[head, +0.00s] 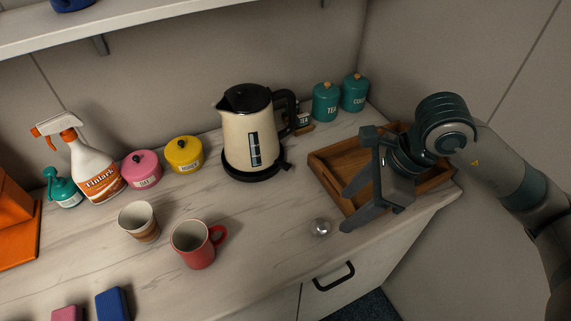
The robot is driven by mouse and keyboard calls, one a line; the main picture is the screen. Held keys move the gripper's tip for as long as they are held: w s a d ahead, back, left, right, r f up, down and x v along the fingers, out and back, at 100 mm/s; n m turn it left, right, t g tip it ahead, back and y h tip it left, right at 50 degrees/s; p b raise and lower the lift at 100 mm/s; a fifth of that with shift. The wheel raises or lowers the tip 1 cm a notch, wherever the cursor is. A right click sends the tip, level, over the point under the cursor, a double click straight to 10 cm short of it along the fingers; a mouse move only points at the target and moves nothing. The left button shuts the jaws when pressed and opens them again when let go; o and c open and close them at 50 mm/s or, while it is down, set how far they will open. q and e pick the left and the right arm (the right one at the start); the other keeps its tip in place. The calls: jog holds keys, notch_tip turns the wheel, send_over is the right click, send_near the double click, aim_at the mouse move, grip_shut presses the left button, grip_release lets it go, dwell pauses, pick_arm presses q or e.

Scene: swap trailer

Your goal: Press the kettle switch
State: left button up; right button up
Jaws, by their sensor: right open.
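A cream electric kettle (246,138) with a black lid, black handle and dark base stands upright toward the back of the counter. A small dark tab that looks like the switch (287,167) sticks out low on its right side, below the handle. My right gripper (345,212) is to the right of the kettle and nearer the front, over the front left part of a wooden tray. Its fingers are apart, with nothing between them, and it does not touch the kettle. My left gripper is not in view.
The wooden tray (323,175) sits right of the kettle. Teal canisters (326,102) stand behind it. A red mug (193,247), a striped cup (139,222) and a small shiny ball (320,227) are in front. Yellow (184,155) and pink (142,170) pots stand left. Counter between kettle and ball is clear.

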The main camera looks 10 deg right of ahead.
jog(key=shift+w+a, duration=0.1)
jog(key=shift+w, duration=0.2)
jog(key=c, duration=0.5)
jog(key=w, duration=0.1)
jog(key=w+a+m, duration=0.1)
jog(key=shift+w+a+r+p, duration=0.1)
jog(key=shift+w+r+p, duration=0.05)
jog(key=shift+w+p, duration=0.2)
grip_shut()
jog(key=m+t+h+p, duration=0.1)
jog(key=m+h+p, duration=0.2)
jog(key=m, duration=0.3)
send_near(288, 167)
jog(key=shift+d+r, duration=0.3)
jog(key=shift+r, duration=0.15)
jog(key=shift+y, duration=0.3)
jog(key=shift+b+x, duration=1.25)
jog(key=shift+x, duration=2.25)
